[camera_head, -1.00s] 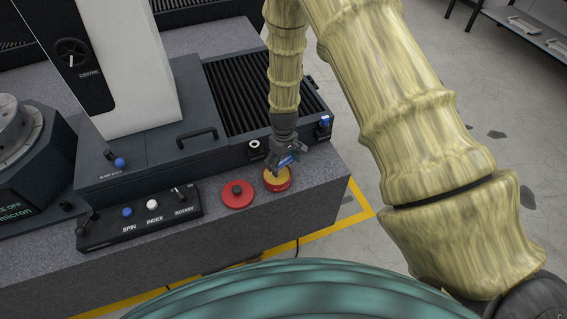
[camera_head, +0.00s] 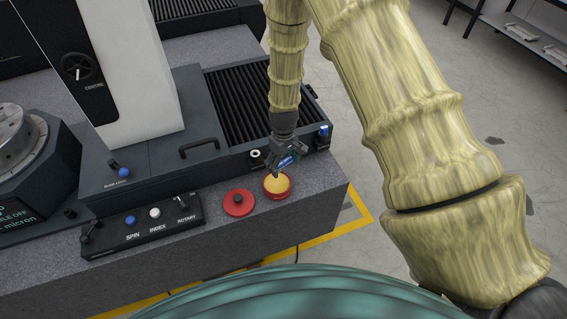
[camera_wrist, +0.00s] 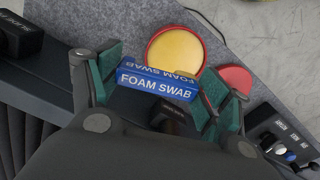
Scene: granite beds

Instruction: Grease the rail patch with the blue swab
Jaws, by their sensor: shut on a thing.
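The blue swab (camera_wrist: 157,84) is a block lettered FOAM SWAB, seen across the jaws of my gripper (camera_wrist: 160,88) in the wrist view. In the head view the swab (camera_head: 286,162) shows as a small blue piece at my gripper (camera_head: 288,158), just behind and above a round red tin with a yellow fill (camera_head: 277,185). The tin also shows beyond the swab in the wrist view (camera_wrist: 174,50). The swab's tip is hidden, so I cannot tell if grease is on it. I cannot single out the rail patch.
A red lid with a black knob (camera_head: 239,202) lies left of the tin on the granite ledge. A switch box (camera_head: 143,226) stands further left. Behind are a black ribbed cover (camera_head: 238,108), a handle (camera_head: 199,146) and a white column (camera_head: 135,75).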

